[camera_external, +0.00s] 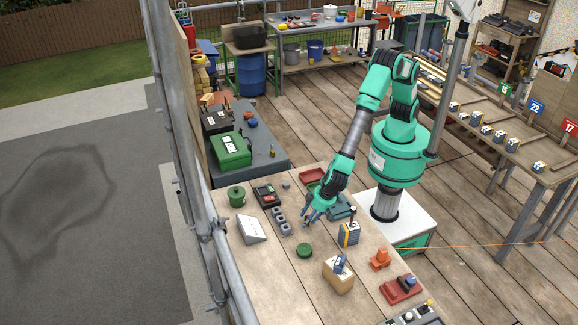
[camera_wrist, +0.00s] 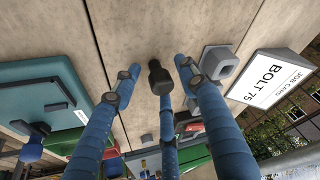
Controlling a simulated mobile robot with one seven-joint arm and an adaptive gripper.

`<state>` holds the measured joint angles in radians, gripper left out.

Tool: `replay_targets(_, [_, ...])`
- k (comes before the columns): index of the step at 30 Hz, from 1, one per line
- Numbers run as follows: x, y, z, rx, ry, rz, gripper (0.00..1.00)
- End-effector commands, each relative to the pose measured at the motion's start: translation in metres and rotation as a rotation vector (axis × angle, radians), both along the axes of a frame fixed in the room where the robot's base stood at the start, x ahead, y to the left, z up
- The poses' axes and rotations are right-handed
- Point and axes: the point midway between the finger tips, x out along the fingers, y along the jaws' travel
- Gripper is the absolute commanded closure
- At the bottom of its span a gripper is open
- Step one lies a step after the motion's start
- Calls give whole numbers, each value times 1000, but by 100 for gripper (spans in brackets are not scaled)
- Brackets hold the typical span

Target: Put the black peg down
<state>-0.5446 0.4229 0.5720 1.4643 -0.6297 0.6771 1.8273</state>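In the wrist view the black peg (camera_wrist: 158,76) shows as a short dark cylinder with a wider head, between the fingertips of my gripper (camera_wrist: 158,72). The blue left and right fingers are spread, with a visible gap on each side of the peg. The third finger lies behind or below it, and I cannot tell whether it touches. In the outside view my gripper (camera_external: 309,212) is low over the workbench (camera_external: 275,268), and the peg cannot be made out there. A grey block with a square recess (camera_wrist: 219,62) lies right of the peg in the wrist view.
A row of grey blocks (camera_external: 281,220) lies left of my gripper. A white job card stand (camera_external: 251,229) is farther left.

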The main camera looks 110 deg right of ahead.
Motion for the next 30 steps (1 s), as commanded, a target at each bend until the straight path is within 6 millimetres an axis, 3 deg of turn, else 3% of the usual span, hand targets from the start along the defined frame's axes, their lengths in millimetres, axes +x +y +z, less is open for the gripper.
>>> replay_targets(11, [0, 0, 5, 0, 0, 0, 58])
replay_targets(30, [-26, 26, 94, 0, -1, 0, 58])
